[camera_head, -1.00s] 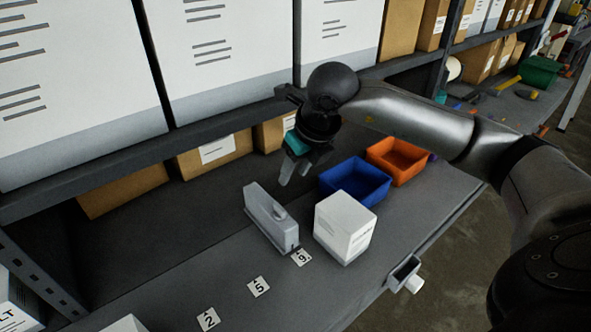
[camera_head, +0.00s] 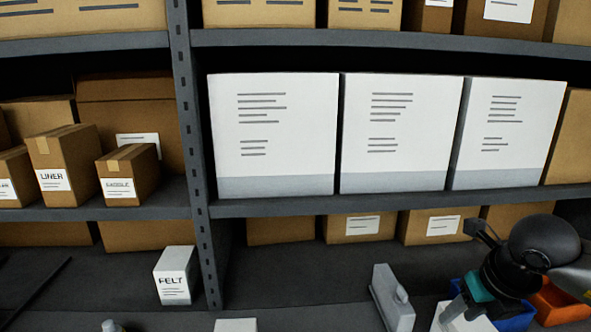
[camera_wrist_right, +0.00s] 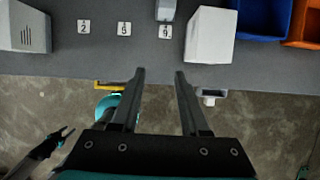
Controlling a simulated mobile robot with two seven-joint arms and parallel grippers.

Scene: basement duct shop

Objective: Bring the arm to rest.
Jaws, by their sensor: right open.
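My right arm comes in at the lower right of the head view. Its gripper (camera_head: 455,310) hangs over the bench by the blue bin, partly cut off by the frame edge. In the right wrist view its two fingers (camera_wrist_right: 159,76) are apart with nothing between them. They point at the bench's front edge, over the floor. A dark, pronged shape (camera_wrist_right: 62,137) at the lower left of that view looks like my left gripper; its jaws are too small to judge. The left arm does not show in the head view.
A shelf post (camera_head: 190,150) and loaded shelves stand behind. A bracket (camera_wrist_right: 210,95) juts from the bench edge.

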